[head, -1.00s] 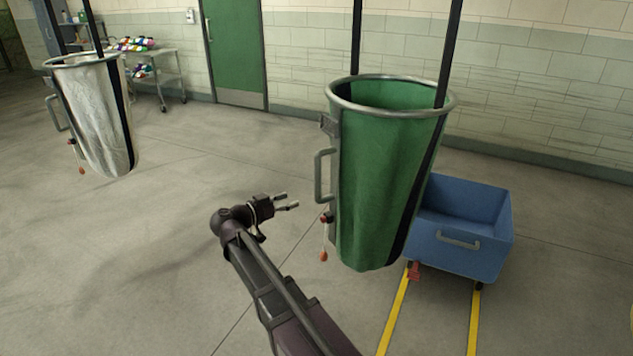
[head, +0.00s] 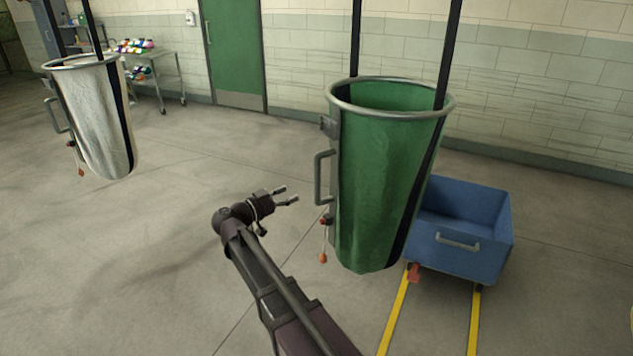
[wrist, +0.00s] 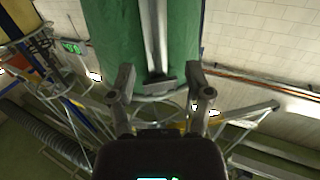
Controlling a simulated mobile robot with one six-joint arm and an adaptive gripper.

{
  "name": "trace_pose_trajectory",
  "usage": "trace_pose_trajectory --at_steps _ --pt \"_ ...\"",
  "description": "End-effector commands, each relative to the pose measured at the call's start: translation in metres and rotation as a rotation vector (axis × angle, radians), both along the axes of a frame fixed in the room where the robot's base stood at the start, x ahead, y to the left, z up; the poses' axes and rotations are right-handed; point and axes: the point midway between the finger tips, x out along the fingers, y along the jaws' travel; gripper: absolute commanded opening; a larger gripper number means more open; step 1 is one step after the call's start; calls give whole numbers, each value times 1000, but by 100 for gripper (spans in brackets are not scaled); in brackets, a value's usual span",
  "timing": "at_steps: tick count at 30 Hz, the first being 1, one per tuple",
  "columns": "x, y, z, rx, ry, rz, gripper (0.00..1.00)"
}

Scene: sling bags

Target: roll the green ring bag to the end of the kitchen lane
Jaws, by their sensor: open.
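The green ring bag (head: 380,190) hangs upright by dark straps from its metal ring, in the right half of the head view. A grey bar handle (head: 321,178) is on its left side, with a red-tipped cord below. My gripper (head: 291,194) is open and empty, left of the handle, its fingers pointing towards it with a small gap. In the wrist view the green bag (wrist: 110,30) fills the upper middle. The handle (wrist: 155,50) runs down between the lines of my open fingers (wrist: 159,84). Whether it lies between the fingertips is unclear there.
A blue wheeled cart (head: 470,225) stands behind and right of the bag, by yellow floor lines (head: 473,320). A white ring bag (head: 95,115) hangs at the left. A cart of colourful items (head: 150,70) and a green door (head: 233,50) are at the back. Floor on the left is clear.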

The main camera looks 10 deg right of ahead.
Motion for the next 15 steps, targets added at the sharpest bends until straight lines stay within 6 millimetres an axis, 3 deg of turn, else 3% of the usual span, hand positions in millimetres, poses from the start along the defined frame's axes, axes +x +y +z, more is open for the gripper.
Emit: trace_pose_trajectory --at_steps 15 --pt "38 -65 0 0 0 -2 65"
